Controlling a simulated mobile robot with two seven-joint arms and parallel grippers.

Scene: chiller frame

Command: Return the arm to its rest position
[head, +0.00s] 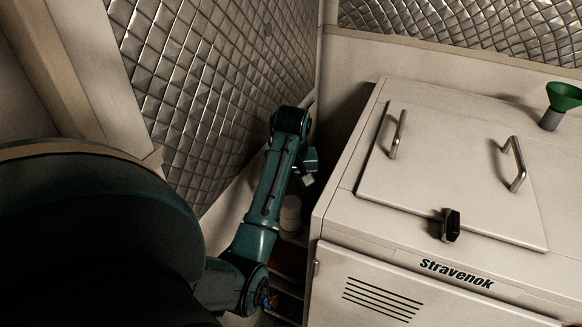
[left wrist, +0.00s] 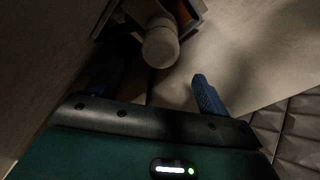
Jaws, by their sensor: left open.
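My left arm (head: 268,190) is dark teal and reaches up into the narrow gap between the quilted wall and the white chiller (head: 350,225). My left gripper (head: 308,170) shows small near the chiller's left back edge, partly hidden by shadow. In the left wrist view, the two blue fingers of the left gripper (left wrist: 157,88) are spread apart with nothing held between them. A pale round-topped object (left wrist: 161,45) lies beyond the fingers. My right gripper is out of view.
The chiller has two hatch handles (head: 398,134) (head: 516,163), a dark latch (head: 450,226) and a green funnel (head: 565,96) on top. The quilted metal wall (head: 215,70) is close on the arm's left. A pale cylinder (head: 290,213) stands low in the gap.

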